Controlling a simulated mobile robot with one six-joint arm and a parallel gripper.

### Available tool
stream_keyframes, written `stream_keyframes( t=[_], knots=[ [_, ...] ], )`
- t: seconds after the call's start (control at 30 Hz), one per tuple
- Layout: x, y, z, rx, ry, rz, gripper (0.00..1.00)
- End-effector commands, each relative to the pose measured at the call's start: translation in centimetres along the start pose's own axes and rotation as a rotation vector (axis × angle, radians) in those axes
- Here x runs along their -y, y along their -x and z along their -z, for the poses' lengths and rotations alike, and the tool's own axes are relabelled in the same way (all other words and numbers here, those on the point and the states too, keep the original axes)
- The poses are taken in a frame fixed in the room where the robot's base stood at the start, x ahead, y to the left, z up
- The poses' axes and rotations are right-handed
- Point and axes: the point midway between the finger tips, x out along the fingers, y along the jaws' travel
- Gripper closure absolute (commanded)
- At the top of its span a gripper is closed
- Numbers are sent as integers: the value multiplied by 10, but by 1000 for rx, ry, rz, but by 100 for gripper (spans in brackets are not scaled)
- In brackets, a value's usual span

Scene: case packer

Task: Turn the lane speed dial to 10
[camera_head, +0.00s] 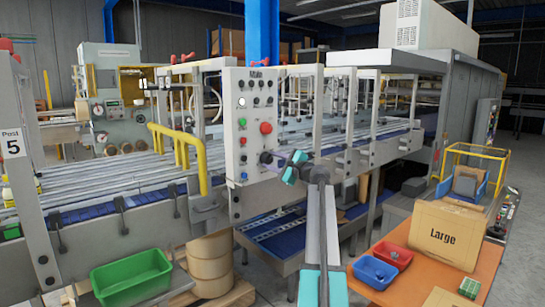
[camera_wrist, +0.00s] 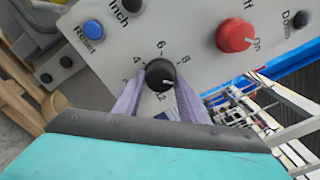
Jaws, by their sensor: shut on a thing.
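The lane speed dial (camera_wrist: 160,74) is a round black knob on the pale control panel (camera_head: 248,120). In the head view the dial (camera_head: 265,157) is low on the panel, below a red button. In the wrist view, 4, 6 and 8 are readable around it, and a 2 shows below. A short white mark on the knob points to the lower right; the scale there is hidden by a finger. My gripper (camera_wrist: 160,85) has its purple fingers on both sides of the knob, shut on it. The gripper (camera_head: 277,162) also reaches the panel in the head view.
A red knob (camera_wrist: 236,36) sits to the right of the dial and a blue button (camera_wrist: 91,30) to the left. The yellow rail (camera_head: 190,150) stands left of the panel.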

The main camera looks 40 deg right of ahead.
Motion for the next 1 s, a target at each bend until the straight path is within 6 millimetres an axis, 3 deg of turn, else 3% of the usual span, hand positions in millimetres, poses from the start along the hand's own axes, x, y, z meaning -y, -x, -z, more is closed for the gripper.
stream_keyframes(
  t=[0.43, 1.0],
  knots=[
    [0, 0, -1, -1, -316, 0, 85],
    [-2, 0, 0, -1, -378, 0, 85]
  ],
)
